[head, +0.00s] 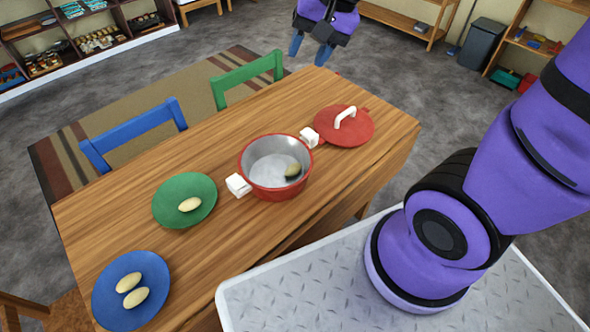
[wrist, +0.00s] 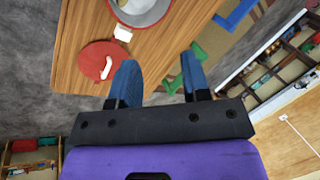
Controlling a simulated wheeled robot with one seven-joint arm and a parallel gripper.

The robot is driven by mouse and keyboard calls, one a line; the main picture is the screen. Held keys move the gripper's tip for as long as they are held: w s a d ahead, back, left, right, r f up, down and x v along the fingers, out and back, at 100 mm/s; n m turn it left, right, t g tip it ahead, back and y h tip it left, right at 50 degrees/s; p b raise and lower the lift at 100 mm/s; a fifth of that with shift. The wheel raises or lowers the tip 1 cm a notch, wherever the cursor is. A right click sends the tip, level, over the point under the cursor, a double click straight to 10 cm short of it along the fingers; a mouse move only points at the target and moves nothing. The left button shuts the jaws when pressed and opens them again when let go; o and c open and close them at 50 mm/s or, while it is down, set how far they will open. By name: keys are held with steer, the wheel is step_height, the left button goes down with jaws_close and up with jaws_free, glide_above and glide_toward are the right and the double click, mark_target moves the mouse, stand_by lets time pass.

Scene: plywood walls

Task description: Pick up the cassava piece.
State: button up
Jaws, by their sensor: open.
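Pale oval pieces that look like cassava lie in three places in the head view. One piece (head: 293,170) is inside the red pot (head: 274,192). One piece (head: 190,204) lies on the green plate (head: 171,214). An upper piece (head: 128,282) and a lower piece (head: 136,298) lie on the blue plate (head: 150,267). My gripper (head: 310,50) is open and empty, beyond the table's far edge at the top. In the wrist view its blue fingers (wrist: 157,85) stand apart with nothing between them. The pot shows only partly there.
The wooden table (head: 230,130) holds everything. A red lid (head: 338,131) with a white handle lies right of the pot. Blue (head: 135,132) and green (head: 245,78) chairs stand along the far side. Shelves and a grey bin (head: 482,45) are farther back.

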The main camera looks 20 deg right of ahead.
steer(key=w+a+f+m+g, duration=0.1)
steer(key=w+a+f+m, duration=0.2)
steer(key=f, duration=0.5)
steer(key=m+g+h, duration=0.2)
steer(key=m+h, duration=0.2)
steer(key=m, duration=0.2)
glide_above(293, 167)
step_height(293, 167, down, 22)
steer(key=f, duration=0.1)
steer(key=shift+f, duration=4.95)
steer(key=c, duration=0.6)
